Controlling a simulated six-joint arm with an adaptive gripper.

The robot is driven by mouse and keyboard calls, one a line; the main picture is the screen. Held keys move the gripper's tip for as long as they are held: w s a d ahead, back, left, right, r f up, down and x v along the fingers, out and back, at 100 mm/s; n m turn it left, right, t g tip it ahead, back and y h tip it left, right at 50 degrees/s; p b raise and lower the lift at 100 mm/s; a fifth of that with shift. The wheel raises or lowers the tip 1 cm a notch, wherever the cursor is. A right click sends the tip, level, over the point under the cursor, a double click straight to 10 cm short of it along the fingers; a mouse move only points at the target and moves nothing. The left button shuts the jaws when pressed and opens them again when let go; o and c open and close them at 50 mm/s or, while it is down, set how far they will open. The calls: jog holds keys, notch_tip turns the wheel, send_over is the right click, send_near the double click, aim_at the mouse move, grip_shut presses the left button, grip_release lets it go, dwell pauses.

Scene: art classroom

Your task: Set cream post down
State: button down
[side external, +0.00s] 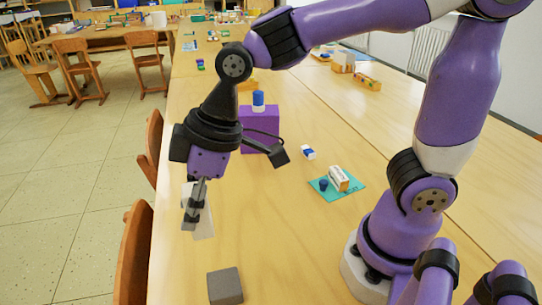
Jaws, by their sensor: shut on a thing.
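My gripper (193,208) points down over the left side of the near table. It is shut on the cream post (204,222), which hangs slightly tilted below and between the fingers. The fingers cover part of the post. I cannot tell from this view whether its lower end touches the table (290,245).
A grey block (225,286) lies on the table nearer the camera. Behind my gripper stands a purple box (260,122) with a blue-and-white item (258,100) on top. A small blue-and-white block (308,152) and a teal mat (350,191) bearing small items lie to the right.

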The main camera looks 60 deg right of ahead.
jog(key=shift+s+a, duration=0.35)
jog(key=shift+a, duration=0.2)
jog(key=shift+w+f, duration=0.1)
jog(key=shift+f, duration=0.05)
jog(key=shift+w+d+f, duration=1.3)
jog(key=shift+f, duration=0.45)
jog(key=shift+w+d+f, duration=1.25)
jog(key=shift+d+f, duration=0.1)
jog(key=shift+f, duration=0.45)
jog(key=shift+w+d+f, duration=1.3)
jog(key=shift+f, duration=0.45)
jog(key=shift+f, duration=0.15)
jog(key=c, duration=0.5)
grip_release()
jog(key=shift+c, duration=0.2)
